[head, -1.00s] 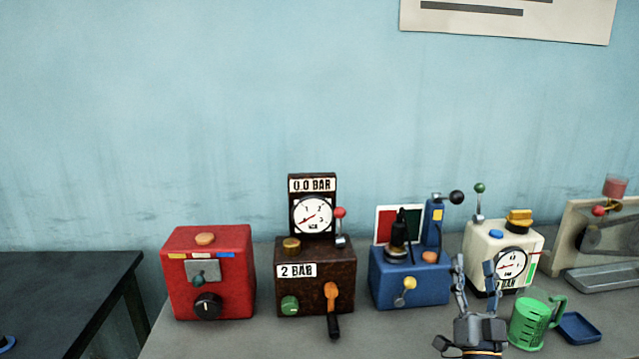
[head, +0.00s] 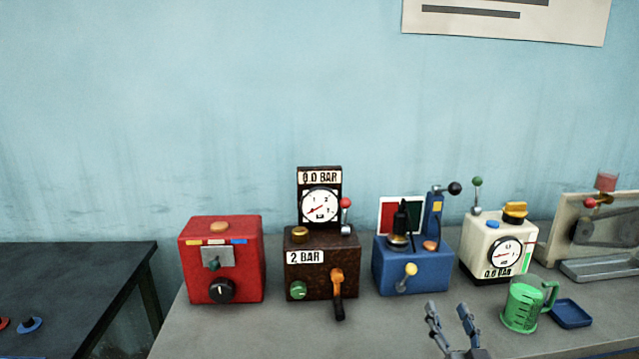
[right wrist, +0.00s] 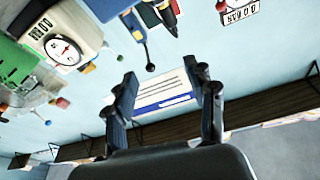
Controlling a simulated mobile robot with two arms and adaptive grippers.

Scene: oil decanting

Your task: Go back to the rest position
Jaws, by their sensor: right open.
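My right gripper (head: 452,322) is at the bottom of the head view, in front of the blue machine and left of the green jug (head: 524,306). Its two fingers stand apart with nothing between them. In the right wrist view the fingers (right wrist: 168,100) are also apart and empty, with the wall and a white-and-blue sheet (right wrist: 160,92) behind them. The green jug stands upright on the grey bench (head: 390,330); part of it shows at the left edge of the right wrist view (right wrist: 15,62). My left gripper is not in view.
A red box (head: 222,258), a dark brown gauge box (head: 322,270), a blue machine (head: 413,268) and a white gauge machine (head: 484,250) stand in a row. A blue tray (head: 571,314) lies right of the jug. A dark table (head: 80,290) is at the left.

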